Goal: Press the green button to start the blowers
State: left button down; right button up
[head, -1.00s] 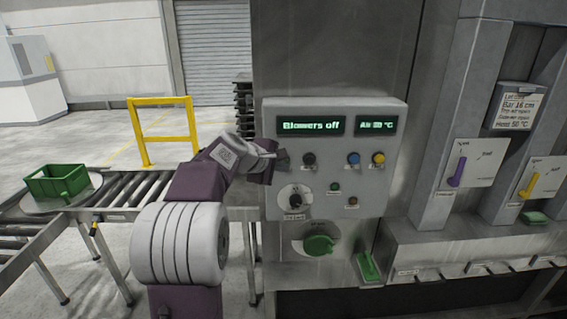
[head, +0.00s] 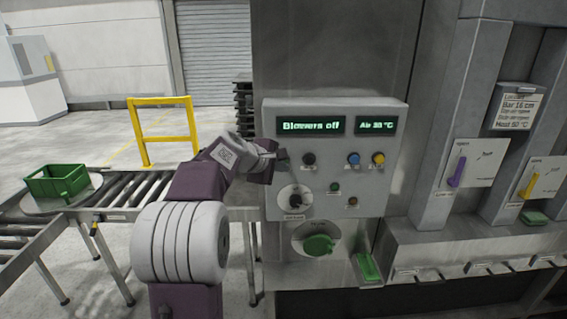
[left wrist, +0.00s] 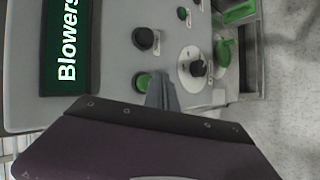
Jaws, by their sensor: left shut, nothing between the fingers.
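The grey control panel (head: 330,215) has a lit display (head: 310,126) that reads "Blowers off". In the left wrist view, the green button (left wrist: 142,82) shows beside the tips of my left gripper (left wrist: 160,92). The fingers are shut and empty, and they cover part of the button's edge. I cannot tell whether they touch it. In the head view, my left gripper (head: 277,158) is at the left end of the panel's upper button row and largely hides the green button. My right gripper is not in view.
Black (head: 309,158), blue (head: 353,158) and yellow (head: 378,158) buttons sit to the right in the same row. A black dial (head: 295,199) and a large green knob (head: 318,244) are below. A roller conveyor with a green crate (head: 57,182) stands at left.

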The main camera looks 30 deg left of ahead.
pick_arm(q)
jog(key=shift+w+a, duration=0.2)
jog(key=shift+w, duration=0.15)
jog(key=shift+w+a+p, duration=0.25)
jog(key=shift+w+p, duration=0.15)
jog(key=shift+p, duration=0.05)
dwell(0.7)
jog(key=shift+s, duration=0.1)
jog(key=shift+s+d+b, duration=0.45)
jog(key=shift+s+b, duration=0.15)
jog(key=shift+s, duration=0.1)
jog(key=s+d, duration=0.1)
jog(key=s+b, duration=0.1)
jog(key=s, duration=0.1)
jog(key=s+d+b, duration=0.1)
jog(key=shift+s+d, duration=0.15)
jog(key=shift+d, duration=0.2)
